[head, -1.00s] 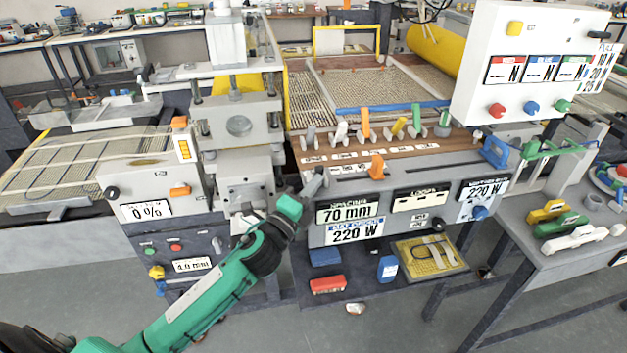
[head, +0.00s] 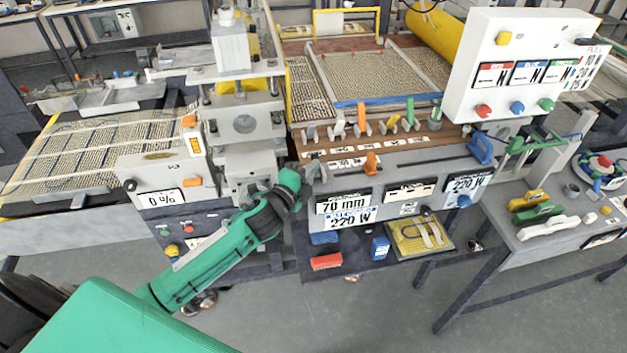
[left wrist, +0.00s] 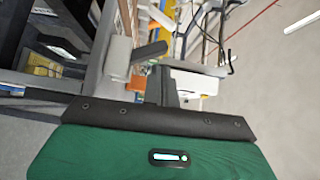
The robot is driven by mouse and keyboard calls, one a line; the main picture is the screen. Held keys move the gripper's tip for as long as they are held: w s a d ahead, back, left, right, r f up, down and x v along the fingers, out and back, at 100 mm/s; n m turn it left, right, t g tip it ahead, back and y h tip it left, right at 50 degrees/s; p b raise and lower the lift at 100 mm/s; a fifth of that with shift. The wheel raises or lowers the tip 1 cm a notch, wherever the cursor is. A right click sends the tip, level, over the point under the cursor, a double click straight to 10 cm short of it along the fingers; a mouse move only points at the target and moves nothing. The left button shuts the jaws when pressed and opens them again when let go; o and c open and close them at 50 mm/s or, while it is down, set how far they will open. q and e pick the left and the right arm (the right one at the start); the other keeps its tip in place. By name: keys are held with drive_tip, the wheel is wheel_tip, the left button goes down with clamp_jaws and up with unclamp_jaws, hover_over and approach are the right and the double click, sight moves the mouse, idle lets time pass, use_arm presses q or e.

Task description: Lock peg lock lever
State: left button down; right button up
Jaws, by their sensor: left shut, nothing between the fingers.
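My left gripper (head: 314,169) is at the left front corner of the grey console (head: 425,172), just above and left of the 70 mm display. Its grey fingers are shut and look empty; they also show in the left wrist view (left wrist: 163,85). A short orange lever (head: 371,162) stands on the console's front strip, right of the gripper and apart from it. Behind it is a row of small coloured levers, among them an orange one (head: 360,119). I cannot tell which is the peg lock lever. My right gripper is out of view.
A press with a grey block (head: 243,125) stands close left of my gripper. A white control box (head: 520,62) overhangs the console's right end. A blue handle (head: 480,148) sticks up below it. Small boxes lie on the shelf underneath. The floor in front is clear.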

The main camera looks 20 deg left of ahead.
use_arm(q)
drive_tip(key=shift+w+a+r, duration=0.2)
drive_tip(key=shift+w+a, duration=0.15)
drive_tip(key=shift+w, duration=0.15)
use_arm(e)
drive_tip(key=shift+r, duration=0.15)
use_arm(q)
drive_tip(key=shift+a, duration=0.1)
drive_tip(key=shift+r, duration=0.1)
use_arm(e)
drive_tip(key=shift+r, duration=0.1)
